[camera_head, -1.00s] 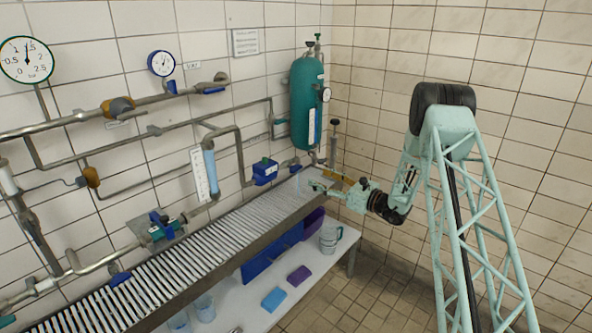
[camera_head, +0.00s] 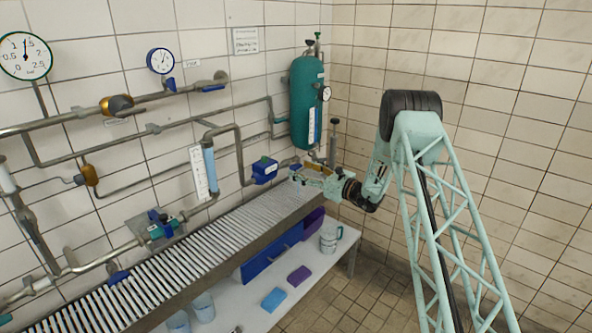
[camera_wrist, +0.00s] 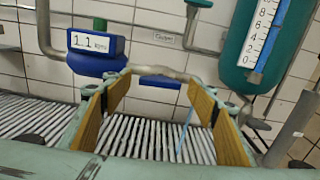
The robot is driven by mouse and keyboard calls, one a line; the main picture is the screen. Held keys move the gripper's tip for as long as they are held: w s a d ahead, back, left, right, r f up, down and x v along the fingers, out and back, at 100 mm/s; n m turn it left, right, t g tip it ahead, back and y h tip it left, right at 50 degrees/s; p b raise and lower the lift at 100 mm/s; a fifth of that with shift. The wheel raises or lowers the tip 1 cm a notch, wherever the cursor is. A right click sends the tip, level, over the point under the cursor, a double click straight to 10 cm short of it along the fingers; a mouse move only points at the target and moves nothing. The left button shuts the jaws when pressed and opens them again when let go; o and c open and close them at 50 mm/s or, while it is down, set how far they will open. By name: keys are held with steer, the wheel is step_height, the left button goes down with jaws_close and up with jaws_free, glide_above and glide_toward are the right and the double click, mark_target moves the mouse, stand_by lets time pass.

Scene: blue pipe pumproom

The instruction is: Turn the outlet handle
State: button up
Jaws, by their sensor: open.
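A short blue handle (camera_wrist: 160,82) lies level on the grey pipe below the green tank in the wrist view; I take it for the outlet handle. A bit of blue at the same pipe shows by the fingers in the head view, mostly hidden. My gripper (camera_wrist: 158,92) is open and empty, its two tan-padded fingers on either side of the handle in the picture. I cannot tell whether the tips reach it. In the head view, my gripper (camera_head: 300,174) is at the pipe end, just above the slatted rack.
A blue flow meter (camera_wrist: 97,52) reading 1.1 sits left of the fingers. The green tank (camera_head: 306,100) with its level scale is above right. The slatted rack (camera_head: 215,225) runs below. A vertical grey cylinder (camera_head: 333,145) stands right of the tank.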

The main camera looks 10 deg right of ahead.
mark_target(298, 168)
steer(key=shift+x, duration=1.55)
steer(key=c, duration=0.9)
